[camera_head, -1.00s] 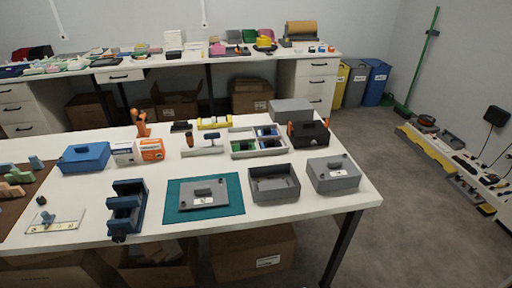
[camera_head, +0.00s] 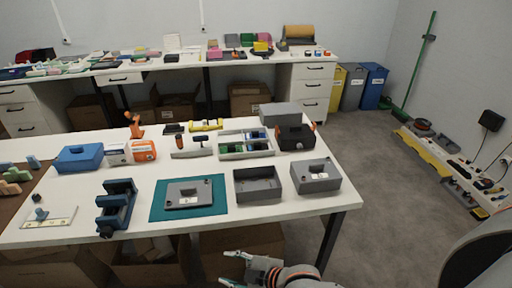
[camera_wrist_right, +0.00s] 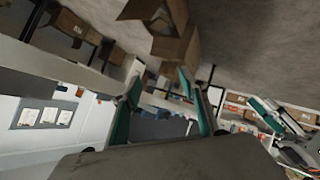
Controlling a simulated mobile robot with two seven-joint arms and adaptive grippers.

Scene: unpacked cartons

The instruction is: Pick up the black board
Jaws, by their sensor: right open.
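I cannot make out a clearly black board. A light divided tray (camera_head: 224,155) on the white table holds small green and blue boards (camera_head: 257,135); some contents are too small to tell. My right gripper (camera_head: 232,268) is low in front of the table's near edge, fingers apart, empty, well away from the tray. In the right wrist view its two teal-lined fingers (camera_wrist_right: 165,108) stand apart with nothing between them.
The white table (camera_head: 273,209) holds a teal mat (camera_head: 221,208) with a grey fixture (camera_head: 189,192), an open grey box (camera_head: 257,186), a lidded grey box (camera_head: 316,176) and a blue vise (camera_head: 116,205). Cartons (camera_head: 243,243) stand below.

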